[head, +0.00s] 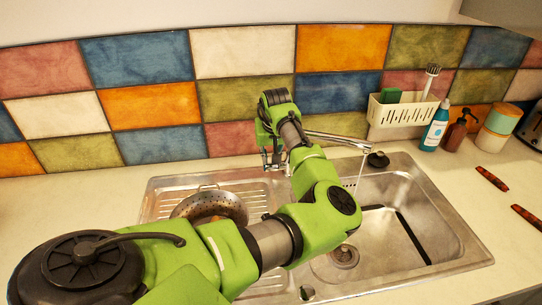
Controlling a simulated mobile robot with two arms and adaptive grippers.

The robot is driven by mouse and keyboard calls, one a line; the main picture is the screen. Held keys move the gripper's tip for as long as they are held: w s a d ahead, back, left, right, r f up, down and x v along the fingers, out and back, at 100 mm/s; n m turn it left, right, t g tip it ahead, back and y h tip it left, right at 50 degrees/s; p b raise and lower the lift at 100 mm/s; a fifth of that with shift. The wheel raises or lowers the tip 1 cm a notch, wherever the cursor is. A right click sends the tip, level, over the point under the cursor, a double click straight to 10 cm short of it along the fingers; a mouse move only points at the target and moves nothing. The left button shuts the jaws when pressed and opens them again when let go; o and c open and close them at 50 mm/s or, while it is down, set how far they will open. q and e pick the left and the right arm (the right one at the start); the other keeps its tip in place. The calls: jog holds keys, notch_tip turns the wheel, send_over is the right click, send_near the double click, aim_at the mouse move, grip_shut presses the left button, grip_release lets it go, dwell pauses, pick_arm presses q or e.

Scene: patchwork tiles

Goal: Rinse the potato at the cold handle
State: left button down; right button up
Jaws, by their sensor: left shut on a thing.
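My left arm reaches across the sink from the lower left. My left gripper (272,158) is at the back edge of the sink, beside the base of the tap (335,138). It is shut on what looks like a tap handle, mostly hidden by the fingers and wrist. I cannot tell by any mark whether this is the cold handle. A thin stream of water (359,172) falls from the spout into the right-hand basin. I see no potato; my arm covers part of the sink. My right gripper is out of view.
The steel sink (430,215) has a drain (344,257) in its basin. A metal colander (210,204) sits on the left drainboard. A white caddy (400,112), a blue bottle (436,126) and a brown dispenser (458,131) stand behind at right. The left counter is clear.

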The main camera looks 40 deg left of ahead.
pick_arm(q)
jog(key=shift+w+a+r+g+h+p, duration=0.25)
jog(key=shift+r+g+h+p, duration=0.2)
jog(key=shift+p, duration=0.45)
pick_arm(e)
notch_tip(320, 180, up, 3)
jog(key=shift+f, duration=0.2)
pick_arm(q)
jog(key=shift+w+a+f+h+p, duration=0.15)
jog(key=shift+a+h+p, duration=0.1)
jog(key=shift+h+p, duration=0.3)
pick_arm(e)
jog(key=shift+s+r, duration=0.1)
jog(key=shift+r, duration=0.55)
pick_arm(q)
jog(key=shift+f+g, duration=0.15)
jog(key=shift+g, duration=0.3)
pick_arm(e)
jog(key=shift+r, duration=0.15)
pick_arm(q)
jog(key=c, duration=1.9)
grip_release()
jog(key=r, duration=0.4)
jog(key=d+r, duration=0.1)
jog(key=r, duration=0.6)
jog(key=shift+s+d+r, duration=0.15)
jog(key=shift+s+r, duration=0.25)
